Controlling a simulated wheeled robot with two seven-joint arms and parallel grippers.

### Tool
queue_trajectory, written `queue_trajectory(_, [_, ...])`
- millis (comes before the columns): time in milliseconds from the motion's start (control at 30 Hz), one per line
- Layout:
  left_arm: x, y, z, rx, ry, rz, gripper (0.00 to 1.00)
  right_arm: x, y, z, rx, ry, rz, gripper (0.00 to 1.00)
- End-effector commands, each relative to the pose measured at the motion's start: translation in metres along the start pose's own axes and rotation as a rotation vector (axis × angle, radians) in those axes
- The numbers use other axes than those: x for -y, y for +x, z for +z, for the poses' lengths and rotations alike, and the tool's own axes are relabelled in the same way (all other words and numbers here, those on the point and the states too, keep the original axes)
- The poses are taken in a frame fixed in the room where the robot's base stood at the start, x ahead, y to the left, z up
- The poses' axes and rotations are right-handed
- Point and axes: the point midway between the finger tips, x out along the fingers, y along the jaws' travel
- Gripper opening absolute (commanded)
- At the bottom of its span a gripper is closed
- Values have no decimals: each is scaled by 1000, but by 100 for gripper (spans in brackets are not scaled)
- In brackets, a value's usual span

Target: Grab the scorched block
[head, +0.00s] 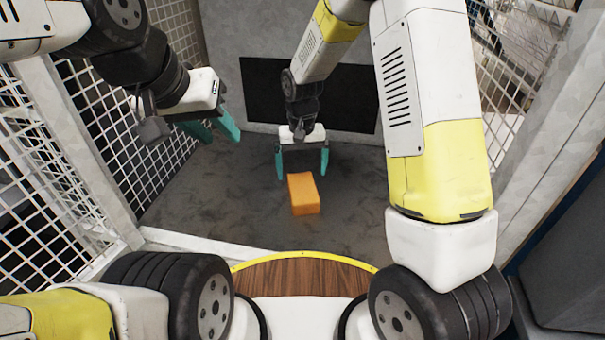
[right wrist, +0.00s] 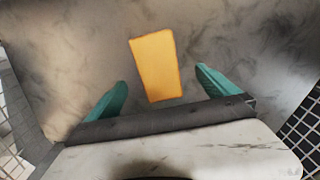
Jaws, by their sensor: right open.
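One block (head: 304,194), plain orange, lies on the dark grey marbled surface in the middle of the head view. No scorch marks can be made out on it. It also shows in the right wrist view (right wrist: 155,65), lying between the lines of the two teal fingers. My right gripper (head: 302,174) is open and empty. It is above and just behind the block, with its fingers apart and not touching it. My left gripper (head: 214,132) is to the left and higher, its teal fingers apart with nothing between them.
White mesh guards stand on the left (head: 45,165) and right (head: 505,85). A grey wall with a black panel (head: 350,98) closes the back. A yellow-edged wooden board (head: 300,278) is at the front. The grey surface around the block is clear.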

Motion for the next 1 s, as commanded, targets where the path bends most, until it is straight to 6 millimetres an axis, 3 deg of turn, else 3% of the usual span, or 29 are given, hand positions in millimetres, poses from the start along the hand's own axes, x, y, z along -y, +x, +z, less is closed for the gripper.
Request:
queue_trajectory(600, [0, 0, 0, 0, 0, 0, 36, -4, 77, -8, 7, -2, 4, 98])
queue_trajectory(900, [0, 0, 0, 0, 0, 0, 36, -4, 82, -8, 5, -1, 3, 98])
queue_trajectory(1000, [0, 0, 0, 0, 0, 0, 36, -4, 81, -8, 5, -1, 3, 79])
